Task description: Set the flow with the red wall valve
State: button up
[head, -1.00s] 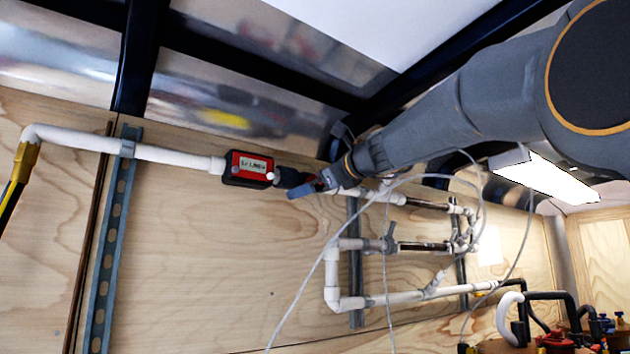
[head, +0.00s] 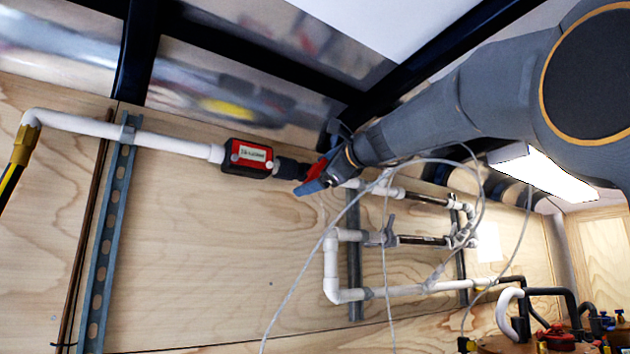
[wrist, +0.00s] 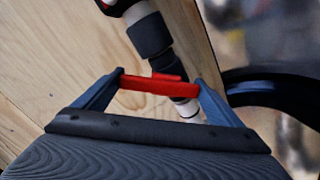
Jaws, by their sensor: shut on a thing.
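The red wall valve's handle (wrist: 155,86) runs across between the two blue fingers of my gripper (wrist: 160,84) in the wrist view. My gripper is shut on it, one finger at each end of the handle. In the head view the red handle (head: 318,170) shows at my gripper (head: 315,183), at the valve on the white pipe. The dark valve body (wrist: 150,36) is behind the handle in the wrist view. A red flow meter with a pale display (head: 248,158) sits on the same pipe just to the left. Its reading is too small to make out.
More white pipes with grey valves (head: 388,232) run along the wooden wall below and to the right. Thin pale hoses (head: 300,282) hang in front of them. A metal strut (head: 108,225) stands at left. Dark beams (head: 440,62) cross overhead.

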jog(key=o, duration=1.3)
jog(key=shift+b+v, duration=1.45)
jog(key=shift+v, duration=2.45)
